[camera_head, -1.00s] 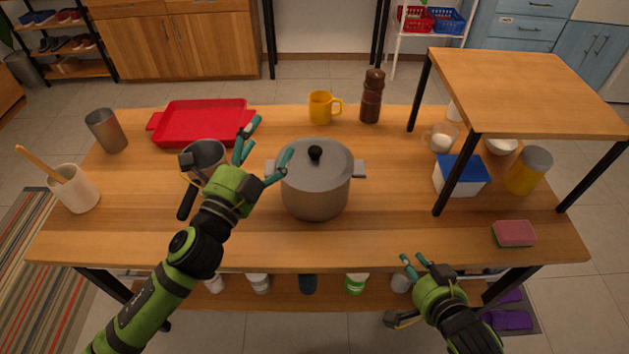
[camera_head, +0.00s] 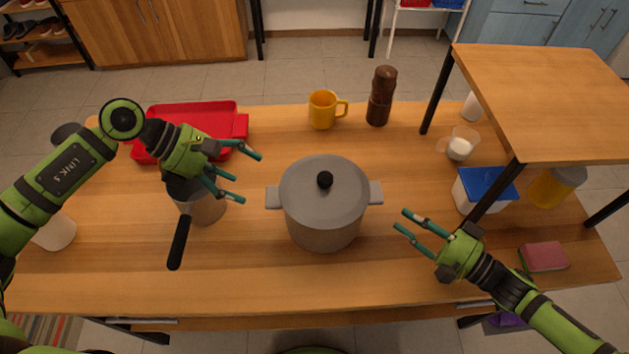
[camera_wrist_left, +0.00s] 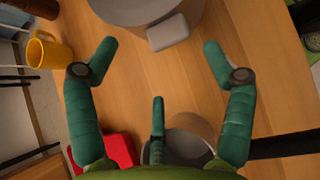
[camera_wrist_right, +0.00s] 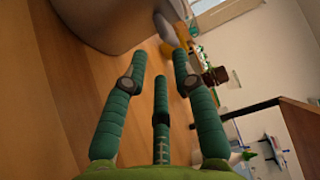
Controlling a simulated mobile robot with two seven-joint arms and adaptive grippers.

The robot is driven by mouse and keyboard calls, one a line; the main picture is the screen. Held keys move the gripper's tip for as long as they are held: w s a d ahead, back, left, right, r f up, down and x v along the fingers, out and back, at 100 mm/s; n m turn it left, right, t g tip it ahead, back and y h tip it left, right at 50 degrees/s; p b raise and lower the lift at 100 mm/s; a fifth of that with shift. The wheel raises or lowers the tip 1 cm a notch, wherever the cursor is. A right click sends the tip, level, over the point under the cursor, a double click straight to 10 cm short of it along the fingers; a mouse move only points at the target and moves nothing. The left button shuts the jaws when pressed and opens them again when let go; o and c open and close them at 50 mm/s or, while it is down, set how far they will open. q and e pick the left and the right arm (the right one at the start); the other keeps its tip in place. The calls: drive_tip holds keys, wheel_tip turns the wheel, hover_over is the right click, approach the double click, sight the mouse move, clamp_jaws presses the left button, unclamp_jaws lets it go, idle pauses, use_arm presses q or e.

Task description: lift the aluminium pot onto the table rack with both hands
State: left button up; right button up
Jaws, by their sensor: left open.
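The grey aluminium pot (camera_head: 322,212), lid on with a black knob, stands upright on the wooden table near its middle. Its side handles point left and right. My left gripper (camera_head: 252,175) is open and empty, left of the pot and apart from its left handle; that handle shows ahead of the fingers in the left wrist view (camera_wrist_left: 168,32). My right gripper (camera_head: 401,221) is open and empty, right of the pot and below its right handle (camera_head: 375,192); the pot also shows in the right wrist view (camera_wrist_right: 100,20). The table rack (camera_head: 550,100) stands at the right.
A grey saucepan (camera_head: 205,208) with a black handle sits under my left gripper. A red tray (camera_head: 190,117), yellow mug (camera_head: 322,110) and brown mill (camera_head: 381,97) stand behind. A blue-lidded box (camera_head: 486,190) and measuring cup (camera_head: 459,147) are near the rack. The rack's visible top is bare.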

sight(276, 196)
drive_tip(key=shift+s, duration=0.15)
use_arm(q)
drive_tip(key=x, duration=0.7)
drive_tip(key=shift+s+d+r, duration=0.2)
drive_tip(key=shift+s, duration=0.2)
use_arm(e)
drive_tip(key=x, duration=0.6)
drive_tip(key=shift+a+r, duration=0.2)
drive_tip(key=shift+a, duration=0.05)
use_arm(q)
drive_tip(key=c, duration=0.3)
use_arm(e)
drive_tip(key=c, duration=0.3)
use_arm(q)
drive_tip(key=c, duration=0.7)
use_arm(e)
clamp_jaws()
use_arm(q)
drive_tip(key=shift+s+f, duration=0.1)
drive_tip(key=shift+s, duration=0.05)
drive_tip(key=c, duration=0.6)
drive_tip(key=shift+c, duration=0.2)
use_arm(e)
drive_tip(key=shift+a+r, duration=0.1)
drive_tip(key=shift+r, duration=0.25)
